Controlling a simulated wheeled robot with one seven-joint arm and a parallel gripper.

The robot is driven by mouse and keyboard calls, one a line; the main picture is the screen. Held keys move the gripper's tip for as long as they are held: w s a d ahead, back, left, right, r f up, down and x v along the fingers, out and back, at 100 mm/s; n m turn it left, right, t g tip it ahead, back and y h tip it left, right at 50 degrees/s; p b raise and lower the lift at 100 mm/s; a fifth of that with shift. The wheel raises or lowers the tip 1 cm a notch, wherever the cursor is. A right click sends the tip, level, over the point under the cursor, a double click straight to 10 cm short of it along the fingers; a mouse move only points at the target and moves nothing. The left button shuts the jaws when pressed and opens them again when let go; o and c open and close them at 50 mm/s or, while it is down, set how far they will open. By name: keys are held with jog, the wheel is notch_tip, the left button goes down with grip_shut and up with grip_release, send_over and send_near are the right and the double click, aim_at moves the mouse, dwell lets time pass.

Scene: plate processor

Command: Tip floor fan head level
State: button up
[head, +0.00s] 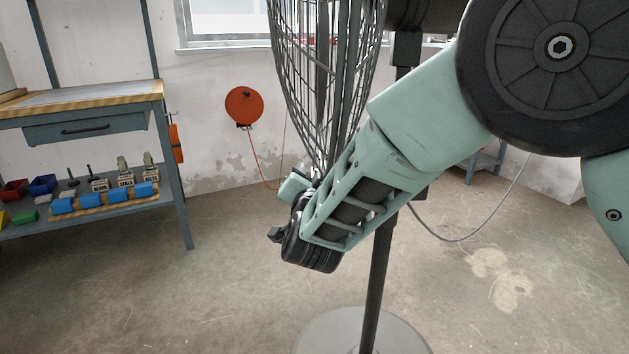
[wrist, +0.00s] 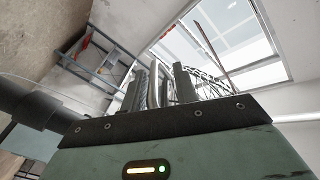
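The floor fan's wire cage head (head: 310,70) shows nearly edge-on in the head view, with its top cut off by the frame. Its lower end narrows down behind my arm, so its exact tilt is hard to judge. The dark motor housing (head: 412,14) is to its right, on a dark pole (head: 378,270) above a round grey base (head: 335,335). My gripper (head: 283,212) is low at the cage's bottom end.
A workbench (head: 85,97) with a drawer and a lower shelf of blue blocks (head: 105,200) stands at the left. An orange reel (head: 244,106) hangs on the wall. A grey cable (head: 460,238) lies right of the pole. The floor at front left is clear.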

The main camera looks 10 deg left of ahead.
jog(key=shift+s+f, duration=0.1)
jog(key=s+d+p, duration=0.2)
jog(key=s+p, duration=0.1)
jog(key=s, duration=1.4)
jog(key=shift+d, duration=0.4)
